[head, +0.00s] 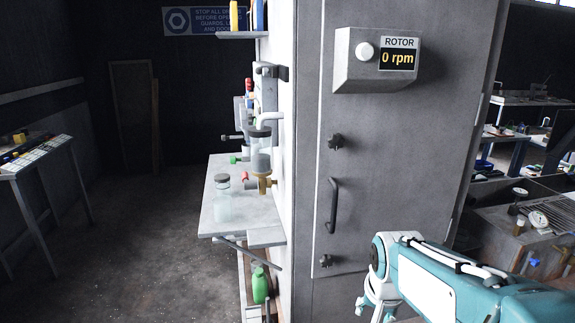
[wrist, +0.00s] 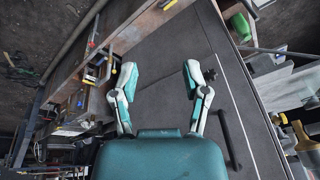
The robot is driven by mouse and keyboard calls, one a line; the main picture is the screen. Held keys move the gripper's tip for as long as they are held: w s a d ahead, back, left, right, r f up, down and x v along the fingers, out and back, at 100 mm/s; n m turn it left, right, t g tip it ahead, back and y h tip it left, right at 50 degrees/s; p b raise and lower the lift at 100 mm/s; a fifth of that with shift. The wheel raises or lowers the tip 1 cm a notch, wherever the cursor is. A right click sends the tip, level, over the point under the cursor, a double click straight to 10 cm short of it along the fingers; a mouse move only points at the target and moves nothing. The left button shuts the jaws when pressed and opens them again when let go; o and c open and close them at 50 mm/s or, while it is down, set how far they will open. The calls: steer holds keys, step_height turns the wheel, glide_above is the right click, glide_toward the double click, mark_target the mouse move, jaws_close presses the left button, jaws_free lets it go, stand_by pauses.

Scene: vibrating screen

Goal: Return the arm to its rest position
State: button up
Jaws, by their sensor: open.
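My arm, teal and white, reaches in from the lower right in the head view, in front of the grey cabinet (head: 400,150). My gripper (head: 372,308) hangs at its end, partly cut off by the lower picture edge. In the wrist view my gripper (wrist: 158,78) is open, its two fingers wide apart with nothing between them. The cabinet door (wrist: 165,50) shows behind the fingers, and its dark handle (wrist: 228,138) is right of the right finger. I cannot tell how far the fingers are from the door.
A rotor display (head: 385,60) reads 0 rpm on the cabinet. A shelf (head: 240,215) with a jar (head: 222,200) stands left of it, a green bottle (head: 260,285) below. A bench (head: 530,215) with gauges is at the right. The floor (head: 130,260) at left is clear.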

steer(key=s+r+n+t, duration=0.1)
steer(key=s+r+n, duration=0.1)
steer(key=s, duration=0.5)
steer(key=s+a+r+n+t, duration=0.1)
steer(key=s+r+n, duration=0.1)
steer(key=s, duration=0.6)
steer(key=shift+n, duration=0.5)
